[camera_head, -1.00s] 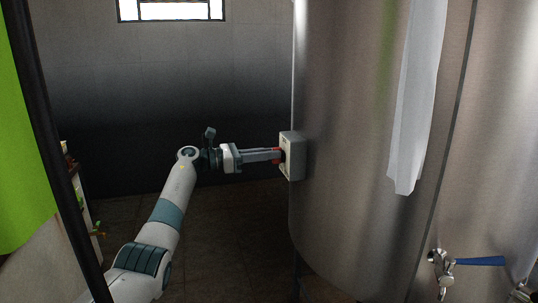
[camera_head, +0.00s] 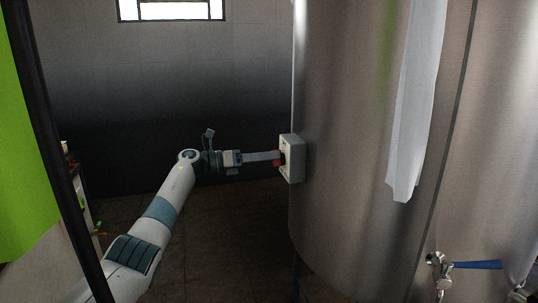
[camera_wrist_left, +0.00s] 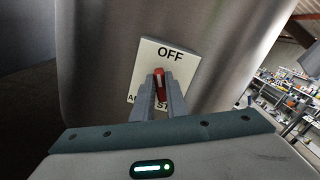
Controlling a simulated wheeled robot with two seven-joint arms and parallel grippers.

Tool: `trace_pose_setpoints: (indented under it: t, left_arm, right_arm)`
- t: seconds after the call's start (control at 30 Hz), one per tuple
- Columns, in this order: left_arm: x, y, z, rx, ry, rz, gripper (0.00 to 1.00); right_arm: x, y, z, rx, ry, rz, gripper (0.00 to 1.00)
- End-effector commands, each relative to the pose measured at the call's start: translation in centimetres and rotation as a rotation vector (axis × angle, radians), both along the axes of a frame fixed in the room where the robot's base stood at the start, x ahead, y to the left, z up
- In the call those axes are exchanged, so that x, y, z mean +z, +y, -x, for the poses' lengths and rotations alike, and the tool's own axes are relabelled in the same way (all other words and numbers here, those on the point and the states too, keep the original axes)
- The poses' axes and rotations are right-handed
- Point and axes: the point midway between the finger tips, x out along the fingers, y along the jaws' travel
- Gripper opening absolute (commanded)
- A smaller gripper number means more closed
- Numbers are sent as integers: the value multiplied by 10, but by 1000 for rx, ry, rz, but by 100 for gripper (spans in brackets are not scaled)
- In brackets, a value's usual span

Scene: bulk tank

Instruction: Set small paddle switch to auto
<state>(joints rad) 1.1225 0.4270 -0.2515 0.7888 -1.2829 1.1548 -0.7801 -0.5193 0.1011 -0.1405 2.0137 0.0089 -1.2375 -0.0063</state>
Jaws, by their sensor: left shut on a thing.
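The switch is a red paddle (camera_wrist_left: 159,84) on a pale switch box (camera_head: 292,158) fixed to the side of the steel tank (camera_head: 355,120). In the left wrist view its plate (camera_wrist_left: 152,54) reads OFF at the top; the lower labels are partly hidden by my fingers. My left gripper (camera_wrist_left: 163,95) is shut on the red paddle, with one finger on each side of it. In the head view the left gripper (camera_head: 278,158) reaches the box from the left, and the paddle's red shows at the fingertips. The right gripper is not in view.
A white cloth (camera_head: 416,100) hangs on the tank's front. A valve with a blue handle (camera_head: 477,265) sticks out low at the right. A green sheet (camera_head: 22,130) and dark post (camera_head: 55,150) stand at the left. The floor between is clear.

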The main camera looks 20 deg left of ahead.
Motion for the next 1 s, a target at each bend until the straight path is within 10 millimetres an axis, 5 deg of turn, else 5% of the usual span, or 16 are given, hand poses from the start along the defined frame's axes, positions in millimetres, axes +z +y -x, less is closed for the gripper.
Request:
trace_pose_setpoints:
  t: [1.0]
  left_arm:
    - [-8,5,-6,2,797,518,0]
  right_arm:
    - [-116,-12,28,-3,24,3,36]
